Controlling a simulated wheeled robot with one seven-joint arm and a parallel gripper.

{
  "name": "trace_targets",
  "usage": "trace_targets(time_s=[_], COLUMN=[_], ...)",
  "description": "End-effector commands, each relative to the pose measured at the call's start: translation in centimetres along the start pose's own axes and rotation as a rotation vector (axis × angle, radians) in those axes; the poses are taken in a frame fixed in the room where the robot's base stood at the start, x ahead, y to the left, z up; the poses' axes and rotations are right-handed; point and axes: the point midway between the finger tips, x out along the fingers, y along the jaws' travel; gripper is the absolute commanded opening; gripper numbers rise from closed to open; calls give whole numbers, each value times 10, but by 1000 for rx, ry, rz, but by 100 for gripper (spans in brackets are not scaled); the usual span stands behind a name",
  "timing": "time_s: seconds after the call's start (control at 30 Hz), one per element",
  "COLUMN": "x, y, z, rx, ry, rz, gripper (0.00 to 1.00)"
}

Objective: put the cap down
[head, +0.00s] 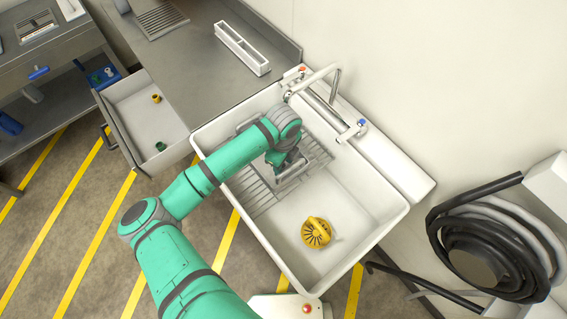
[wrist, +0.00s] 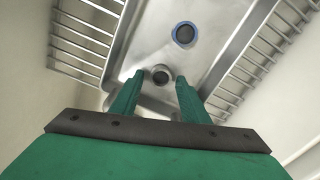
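My gripper (wrist: 160,78) is open, pointing down at a metal tray (wrist: 205,65) in the white sink. A small dark grey round piece (wrist: 161,75) with a darker centre shows between the fingertips, with a gap on each side. It may be the cap, but I cannot tell whether it is a loose cap or a fitting of the tray. A blue-rimmed dark round port (wrist: 184,34) lies farther along the tray. In the head view my gripper (head: 283,165) is over the tray (head: 294,178), and my arm hides part of it.
A ribbed drying rack (head: 256,192) flanks the tray inside the sink (head: 372,215). A yellow round object (head: 317,232) lies on the basin floor. The tap (head: 322,78) stands behind. An open drawer (head: 137,113) holds a yellow piece (head: 156,98) and a green piece (head: 160,146).

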Motion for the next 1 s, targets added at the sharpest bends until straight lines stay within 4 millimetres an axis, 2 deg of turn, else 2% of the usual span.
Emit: trace_targets(time_s=[0.17, 0.27, 0.7, 1.0], x=[-2, -9, -70, -78], y=[0, 0, 0, 0], z=[0, 0, 0, 0], rx=[0, 0, 1, 1], ry=[0, 0, -1, 0], rz=[0, -1, -1, 0], gripper=[41, 41, 41, 41])
